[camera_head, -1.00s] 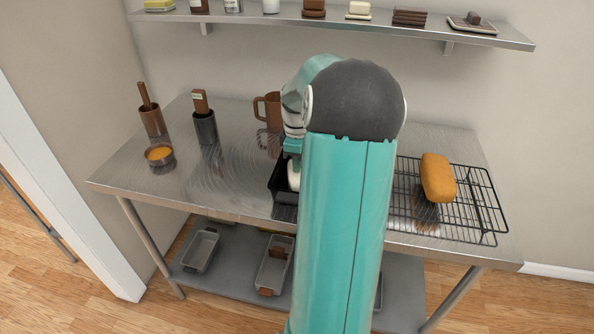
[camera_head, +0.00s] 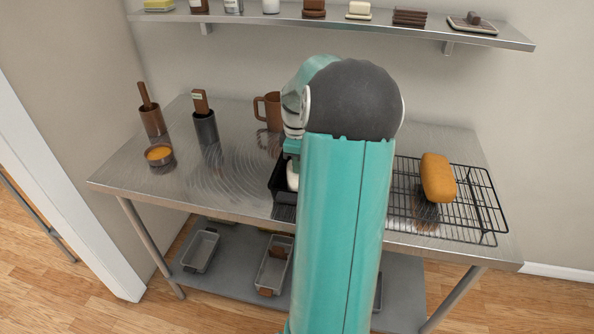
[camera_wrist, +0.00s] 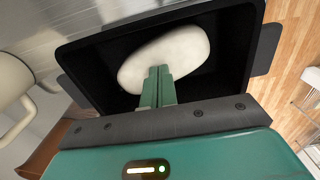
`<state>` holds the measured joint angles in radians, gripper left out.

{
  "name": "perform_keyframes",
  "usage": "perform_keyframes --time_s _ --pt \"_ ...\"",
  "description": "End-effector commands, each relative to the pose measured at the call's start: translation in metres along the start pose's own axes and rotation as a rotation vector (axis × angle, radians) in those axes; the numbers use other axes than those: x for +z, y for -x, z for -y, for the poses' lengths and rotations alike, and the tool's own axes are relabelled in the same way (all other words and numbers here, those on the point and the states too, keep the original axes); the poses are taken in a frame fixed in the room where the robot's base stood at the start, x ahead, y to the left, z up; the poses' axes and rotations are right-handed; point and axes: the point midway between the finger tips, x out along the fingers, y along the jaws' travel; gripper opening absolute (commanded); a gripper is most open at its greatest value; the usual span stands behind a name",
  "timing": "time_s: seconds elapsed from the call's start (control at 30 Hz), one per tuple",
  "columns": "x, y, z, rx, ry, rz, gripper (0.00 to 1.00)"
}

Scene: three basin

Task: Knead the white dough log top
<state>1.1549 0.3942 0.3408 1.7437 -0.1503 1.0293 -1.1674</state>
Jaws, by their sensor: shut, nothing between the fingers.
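The white dough log (camera_wrist: 168,55) lies in a black loaf pan (camera_wrist: 232,60) in the wrist view. In the head view a small part of the dough (camera_head: 292,178) shows in the pan (camera_head: 277,186), and my arm hides the rest. My gripper (camera_wrist: 159,72) is shut, with its green fingertips together at the near edge of the dough. The fingertips overlap the dough in the wrist view; I cannot tell whether they press on it. In the head view the fingers are hidden behind my arm.
A wire rack (camera_head: 470,215) with a golden loaf (camera_head: 437,178) stands at the right of the steel table (camera_head: 200,178). A brown mug (camera_head: 270,108) stands behind the pan. Utensil holders (camera_head: 206,128) and an orange-filled bowl (camera_head: 159,155) are at left. A shelf (camera_head: 420,30) runs above.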

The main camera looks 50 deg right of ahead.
Motion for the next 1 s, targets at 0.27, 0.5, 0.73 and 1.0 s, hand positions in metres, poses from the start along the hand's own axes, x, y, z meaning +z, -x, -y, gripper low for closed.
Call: perform_keyframes --time_s 0.27,0.5,0.73,1.0 --pt "0.0 0.006 0.0 0.002 0.0 0.0 0.0" --pt "0.0 0.025 0.0 0.001 -0.001 0.001 0.0" --pt "0.0 0.03 0.0 0.0 0.0 0.0 0.0" --pt "0.0 0.03 0.0 0.0 0.0 0.0 0.0"
